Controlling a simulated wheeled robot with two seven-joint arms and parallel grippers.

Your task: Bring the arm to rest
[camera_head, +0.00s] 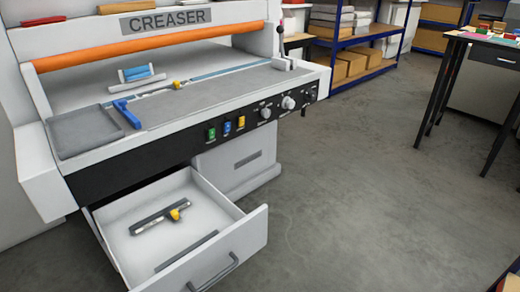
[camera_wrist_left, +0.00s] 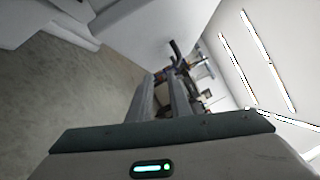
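Neither of my arms shows in the head view. In the left wrist view my left gripper (camera_wrist_left: 164,76) shows as two grey parallel fingers with a gap between them and nothing held that I can see. Beyond the fingertips is a blurred dark shape with a rod (camera_wrist_left: 178,50), close to pale walls; I cannot tell what it is. My right gripper is in neither view.
The creaser (camera_head: 170,22) stands at left. Its drawer (camera_head: 245,235) is pulled out, with a dark bar with a yellow knob (camera_head: 174,215) and a second bar (camera_head: 187,250) inside. A black-legged table (camera_head: 440,85) and shelves (camera_head: 365,37) stand behind. The middle floor is clear.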

